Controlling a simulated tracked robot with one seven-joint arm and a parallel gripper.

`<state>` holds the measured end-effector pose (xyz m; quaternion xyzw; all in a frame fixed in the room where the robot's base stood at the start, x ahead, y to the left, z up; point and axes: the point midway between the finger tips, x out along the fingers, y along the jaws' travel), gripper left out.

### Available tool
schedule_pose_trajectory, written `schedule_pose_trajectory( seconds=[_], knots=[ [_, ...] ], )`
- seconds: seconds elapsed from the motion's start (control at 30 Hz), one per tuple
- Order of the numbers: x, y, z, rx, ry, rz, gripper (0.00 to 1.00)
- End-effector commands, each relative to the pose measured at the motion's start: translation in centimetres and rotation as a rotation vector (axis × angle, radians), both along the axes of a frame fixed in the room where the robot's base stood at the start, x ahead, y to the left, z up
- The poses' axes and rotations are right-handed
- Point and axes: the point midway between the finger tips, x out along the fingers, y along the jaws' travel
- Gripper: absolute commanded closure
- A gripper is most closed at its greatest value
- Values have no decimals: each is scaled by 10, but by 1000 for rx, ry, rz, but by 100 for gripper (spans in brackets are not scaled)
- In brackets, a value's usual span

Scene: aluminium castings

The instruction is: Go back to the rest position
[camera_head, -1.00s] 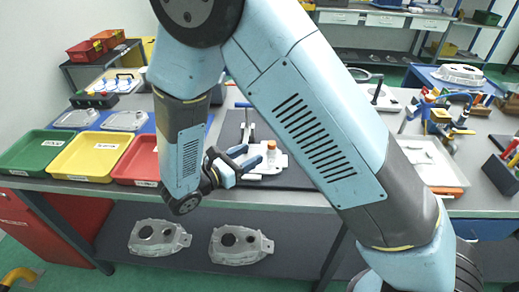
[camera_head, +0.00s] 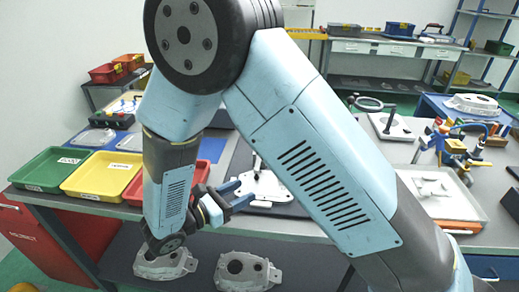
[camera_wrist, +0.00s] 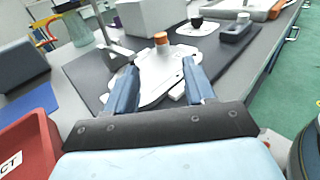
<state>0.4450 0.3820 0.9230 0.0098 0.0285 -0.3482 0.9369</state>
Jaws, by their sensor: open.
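My gripper (camera_head: 236,196) is open and empty at the front edge of the bench, beside a white casting plate (camera_head: 268,188). In the wrist view my gripper's two blue fingers (camera_wrist: 162,84) are spread apart. The white plate (camera_wrist: 158,66) shows between and beyond them, with an orange-topped cylinder (camera_wrist: 161,39) standing on it. I cannot tell whether the fingers touch the plate. In the head view my arm crosses the middle of the picture and hides part of the bench.
Green (camera_head: 48,167), yellow (camera_head: 100,176) and red (camera_head: 203,176) trays line the bench's left side. Castings lie on the shelf below (camera_head: 243,271). A white tray (camera_head: 440,197) and clamps (camera_head: 455,143) are at the right.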

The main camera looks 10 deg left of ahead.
Motion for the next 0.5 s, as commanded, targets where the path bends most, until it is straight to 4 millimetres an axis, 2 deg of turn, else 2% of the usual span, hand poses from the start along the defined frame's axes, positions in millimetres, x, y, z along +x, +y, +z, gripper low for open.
schedule_pose_trajectory(
  seconds=[0.13,0.23,0.5],
  knots=[
    [5,-6,6,19,1,-24,46],
    [15,-22,19,67,6,-85,46],
    [44,-96,67,296,18,-352,46]
  ],
)
